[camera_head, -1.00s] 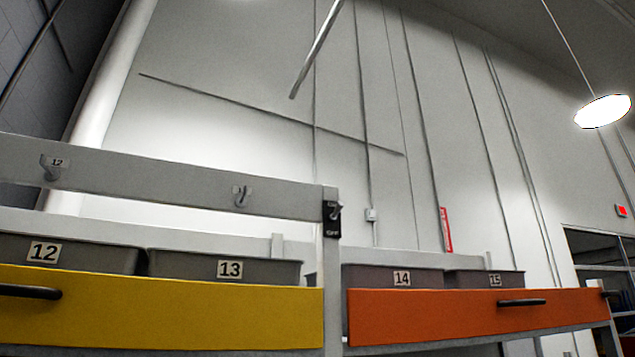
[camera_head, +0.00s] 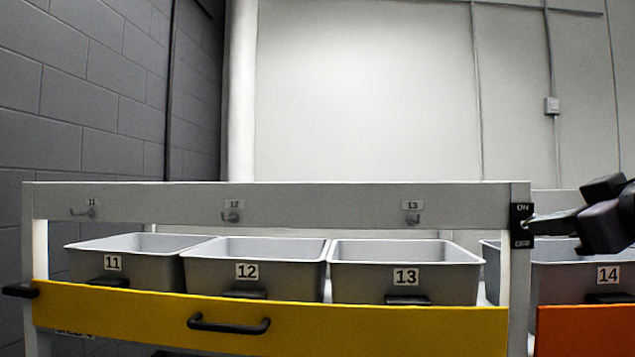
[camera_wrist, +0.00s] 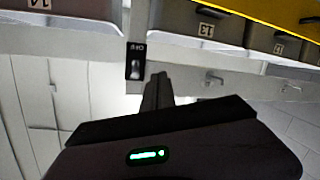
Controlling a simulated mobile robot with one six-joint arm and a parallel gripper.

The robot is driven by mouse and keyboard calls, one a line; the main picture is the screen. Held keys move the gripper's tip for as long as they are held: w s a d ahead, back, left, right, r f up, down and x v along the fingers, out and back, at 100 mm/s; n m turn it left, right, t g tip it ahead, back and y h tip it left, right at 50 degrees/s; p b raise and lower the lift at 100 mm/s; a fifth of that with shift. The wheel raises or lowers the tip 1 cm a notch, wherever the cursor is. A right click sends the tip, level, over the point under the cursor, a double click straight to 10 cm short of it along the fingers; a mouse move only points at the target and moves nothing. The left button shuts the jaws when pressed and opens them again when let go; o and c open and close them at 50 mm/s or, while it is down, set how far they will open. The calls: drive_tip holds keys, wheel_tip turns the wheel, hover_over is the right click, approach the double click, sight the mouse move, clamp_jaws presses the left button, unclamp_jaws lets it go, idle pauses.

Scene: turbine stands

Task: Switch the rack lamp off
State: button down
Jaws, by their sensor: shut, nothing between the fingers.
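The black rack switch (camera_head: 521,226) is on the upright post at the right end of the yellow-drawer bay, with ON at its top and OFF at its bottom. It also shows upside down in the wrist view (camera_wrist: 135,60), where its small lever sits away from the OFF label. My gripper (camera_head: 534,226) comes in from the right, shut and empty, its tip at or very near the switch. In the wrist view the closed fingers (camera_wrist: 157,82) are beside the switch; I cannot tell whether they touch it. No lamp shows in the head view now.
Grey bins 11 (camera_head: 140,262), 12 (camera_head: 212,272) and 13 (camera_head: 440,270) stand behind the yellow drawer front (camera_head: 120,307) with its black handle (camera_head: 228,324). Small hooks hang on the top rail (camera_head: 320,198). Bin 14 (camera_head: 570,275) and an orange drawer (camera_head: 590,330) are at right.

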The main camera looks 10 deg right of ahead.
wheel_tip(320, 180, up, 6)
drive_tip(key=s+d+n+t+p, duration=0.1)
drive_tip(key=n, duration=0.1)
drive_tip(key=shift+s+d+r, duration=0.2)
drive_tip(key=shift+s+d, duration=0.05)
drive_tip(key=shift+s, duration=0.1)
drive_tip(key=w+p, duration=0.1)
drive_tip(key=w, duration=0.2)
drive_tip(key=w+p, duration=0.2)
drive_tip(key=w, duration=0.1)
drive_tip(key=w+f+p, duration=0.1)
drive_tip(key=w+p, duration=0.1)
drive_tip(key=w, duration=0.2)
drive_tip(key=shift+w+d, duration=0.1)
drive_tip(key=shift+d, duration=0.1)
drive_tip(key=f, duration=0.1)
drive_tip(key=s+d+f, duration=0.1)
drive_tip(key=s+f, duration=0.1)
drive_tip(key=shift+d, duration=0.4)
drive_tip(key=shift+s+d+f, duration=0.1)
drive_tip(key=shift+s+f, duration=0.1)
drive_tip(key=shift+w, duration=0.15)
drive_tip(key=shift+f+b, duration=0.1)
drive_tip(key=shift+b, duration=0.2)
